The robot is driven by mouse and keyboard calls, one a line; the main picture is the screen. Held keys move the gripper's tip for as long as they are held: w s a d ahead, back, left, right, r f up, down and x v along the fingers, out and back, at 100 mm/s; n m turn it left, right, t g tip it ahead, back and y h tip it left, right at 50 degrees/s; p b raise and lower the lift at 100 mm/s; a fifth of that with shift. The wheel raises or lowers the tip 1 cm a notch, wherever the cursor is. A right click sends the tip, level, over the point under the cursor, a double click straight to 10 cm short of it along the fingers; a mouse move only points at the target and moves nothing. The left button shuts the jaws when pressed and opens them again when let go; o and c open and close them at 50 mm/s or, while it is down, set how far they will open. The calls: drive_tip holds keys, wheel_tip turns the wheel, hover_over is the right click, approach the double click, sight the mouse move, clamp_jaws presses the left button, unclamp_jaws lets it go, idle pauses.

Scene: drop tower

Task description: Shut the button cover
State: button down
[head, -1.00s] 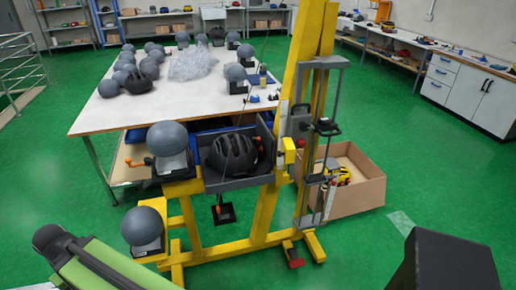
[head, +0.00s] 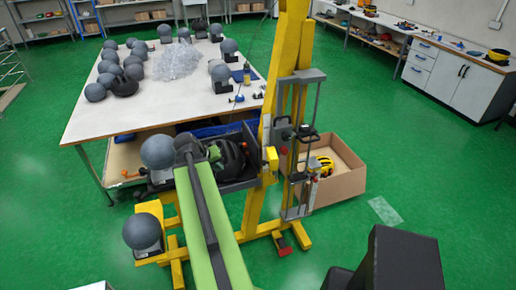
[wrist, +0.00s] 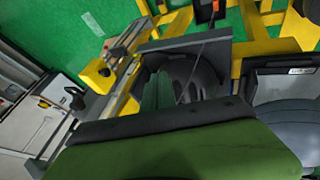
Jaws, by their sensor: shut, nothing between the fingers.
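A small yellow box (head: 270,158) is mounted on the side of the yellow drop tower (head: 292,70). It also shows in the wrist view (wrist: 97,74), at the left. A small red part (head: 283,150) is beside it in the head view. I cannot make out a separate button cover or whether it stands open. My gripper (head: 215,153) is over the tray with the black helmet, left of the yellow box and apart from it. In the wrist view my gripper (wrist: 158,90) is shut and empty in front of the helmet; its tips are hard to make out.
The black helmet (head: 232,158) lies in a dark tray on the tower. Grey headforms (head: 158,152) stand left of it. A cardboard box (head: 345,185) with a yellow helmet stands right of the tower. A white table (head: 130,118) is behind. Green floor is clear at right.

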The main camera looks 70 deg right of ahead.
sight(269, 159)
drive_tip(key=s+d+r+m, duration=0.1)
drive_tip(key=s+d+r, duration=0.2)
drive_tip(key=s+d, duration=0.3)
drive_tip(key=s+d+f+b, duration=0.5)
drive_tip(key=d+f+b, duration=0.1)
drive_tip(key=f+b, duration=0.1)
drive_tip(key=shift+s+d+f+g+h, duration=0.3)
drive_tip(key=shift+d+f+g, duration=0.1)
drive_tip(key=shift+f, duration=0.2)
